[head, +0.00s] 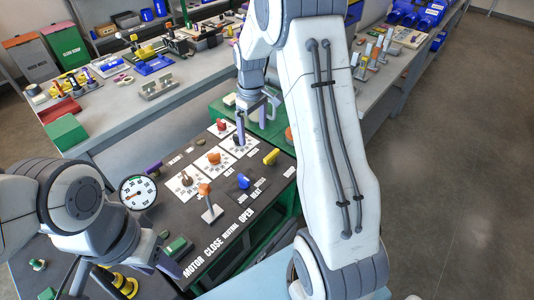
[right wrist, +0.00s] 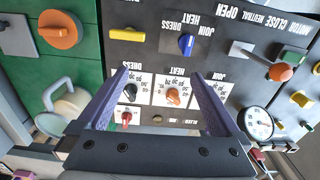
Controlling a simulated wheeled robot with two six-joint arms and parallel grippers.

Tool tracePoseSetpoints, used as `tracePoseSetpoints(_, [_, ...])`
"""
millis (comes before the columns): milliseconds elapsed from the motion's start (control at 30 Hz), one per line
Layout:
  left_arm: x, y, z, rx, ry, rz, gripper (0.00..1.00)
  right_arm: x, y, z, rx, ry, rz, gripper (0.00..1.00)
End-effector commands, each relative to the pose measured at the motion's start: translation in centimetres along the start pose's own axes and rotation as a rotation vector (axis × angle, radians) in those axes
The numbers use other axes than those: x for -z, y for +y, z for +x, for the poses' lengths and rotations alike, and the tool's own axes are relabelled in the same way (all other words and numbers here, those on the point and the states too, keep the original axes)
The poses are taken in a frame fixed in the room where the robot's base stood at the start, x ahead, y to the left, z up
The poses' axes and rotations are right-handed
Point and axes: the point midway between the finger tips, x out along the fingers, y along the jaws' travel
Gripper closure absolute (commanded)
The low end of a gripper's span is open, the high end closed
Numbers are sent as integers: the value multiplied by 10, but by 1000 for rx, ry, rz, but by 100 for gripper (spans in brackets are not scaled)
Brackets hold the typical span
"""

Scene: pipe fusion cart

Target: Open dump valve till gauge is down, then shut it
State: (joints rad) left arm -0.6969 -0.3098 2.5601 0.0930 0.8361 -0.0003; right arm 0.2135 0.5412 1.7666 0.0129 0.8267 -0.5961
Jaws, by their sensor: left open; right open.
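The round white gauge (head: 138,192) stands at the left of the dark control panel (head: 226,208); it also shows in the right wrist view (right wrist: 259,122). Its needle reading is too small to tell exactly. I cannot read which control is the dump valve. Handles there include a red knob (head: 221,126), a black knob (head: 239,141), an orange knob (head: 213,158), a blue knob (head: 243,181) and a yellow handle (head: 271,156). My right gripper (right wrist: 160,76) is open and empty above the panel's far side. My left gripper (head: 158,262) is at the panel's left, fingers largely hidden.
An orange-topped lever (head: 207,190) stands up from the panel by the motor lettering. An orange round knob (right wrist: 60,30) sits on a green surface. Cluttered grey benches stand behind.

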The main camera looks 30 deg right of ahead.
Motion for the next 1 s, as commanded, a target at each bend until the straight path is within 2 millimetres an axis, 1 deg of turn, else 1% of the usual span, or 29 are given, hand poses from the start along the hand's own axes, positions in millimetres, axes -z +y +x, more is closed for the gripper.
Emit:
tracePoseSetpoints(33, [0, 0, 6, 0, 0, 0, 50, -6, 26, 18, 0, -6, 22, 0])
tracePoseSetpoints(100, [0, -1, 8, 0, 0, 0, 50, -11, 50, 30, -2, -9, 33, 0])
tracePoseSetpoints(167, [0, -1, 9, 0, 0, 0, 50, -15, 63, 37, -3, -11, 37, 0])
tracePoseSetpoints(233, [0, -1, 9, 0, 0, 0, 50, -17, 71, 42, -4, -12, 40, 0])
tracePoseSetpoints(367, [0, 0, 6, 0, 0, 0, 50, -17, 72, 56, -2, -14, 37, 0])
tracePoseSetpoints(700, [0, 0, -4, 0, 0, 0, 50, -18, 70, 117, -1, -15, 38, 0])
tracePoseSetpoints(800, [0, 0, -7, 0, 0, 0, 50, -18, 71, 130, -2, -14, 38, 0])
tracePoseSetpoints(900, [0, 1, -8, 0, 0, 0, 50, -18, 71, 139, -3, -13, 38, 0])
tracePoseSetpoints(1000, [0, 1, -8, 0, 0, 0, 50, -18, 71, 144, -4, -11, 38, 0])
